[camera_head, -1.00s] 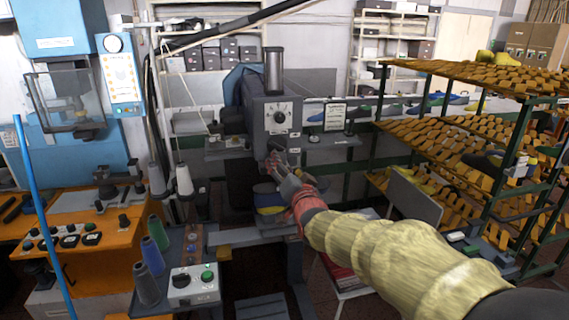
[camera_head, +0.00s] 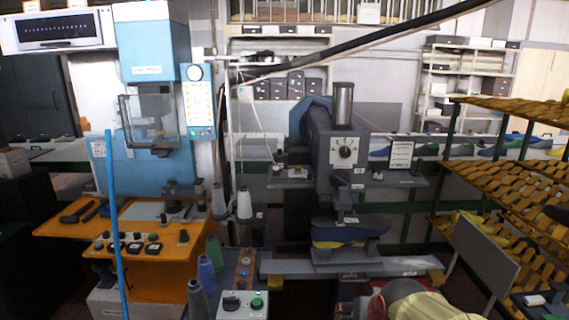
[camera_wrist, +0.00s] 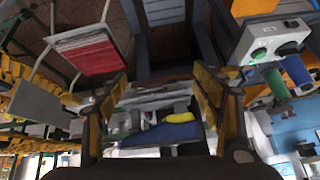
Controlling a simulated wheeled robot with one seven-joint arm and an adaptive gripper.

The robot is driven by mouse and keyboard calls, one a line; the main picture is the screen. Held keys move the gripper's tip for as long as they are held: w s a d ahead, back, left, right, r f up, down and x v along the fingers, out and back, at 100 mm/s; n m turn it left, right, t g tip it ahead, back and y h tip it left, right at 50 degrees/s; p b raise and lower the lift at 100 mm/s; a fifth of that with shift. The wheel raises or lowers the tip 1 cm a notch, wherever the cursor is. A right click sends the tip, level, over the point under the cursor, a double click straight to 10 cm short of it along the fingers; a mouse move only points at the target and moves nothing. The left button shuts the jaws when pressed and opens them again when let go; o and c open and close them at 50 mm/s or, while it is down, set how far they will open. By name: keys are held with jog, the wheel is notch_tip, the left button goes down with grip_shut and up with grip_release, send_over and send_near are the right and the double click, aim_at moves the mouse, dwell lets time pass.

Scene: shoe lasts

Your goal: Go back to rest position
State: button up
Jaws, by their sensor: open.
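My gripper shows in the wrist view (camera_wrist: 160,88), its two dark fingers with yellowish pads spread apart at either side and nothing between them. A blue and yellow shoe last (camera_wrist: 165,132) shows beyond the fingers, apart from them. In the head view the last (camera_head: 328,243) sits under the head of the grey press machine (camera_head: 345,150), with a dark top piece over it. My arm in its yellow sleeve is low at the bottom right of the head view, below the machine's front. My gripper's fingers are not clear there.
An orange control bench (camera_head: 150,245) with a blue machine stands at the left, with a blue pole before it. Thread cones (camera_head: 207,272) and a button box (camera_head: 244,303) stand at the bottom middle. A green-framed rack (camera_head: 520,175) and a grey panel (camera_head: 484,258) are at the right.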

jog(key=s+r, duration=0.2)
jog(key=s, duration=0.8)
jog(key=s+r+n+g, duration=0.1)
jog(key=s+r, duration=0.1)
jog(key=s, duration=0.9)
jog(key=shift+d+r+n, duration=0.25)
jog(key=shift+r+n, duration=0.05)
jog(key=shift+r, duration=0.1)
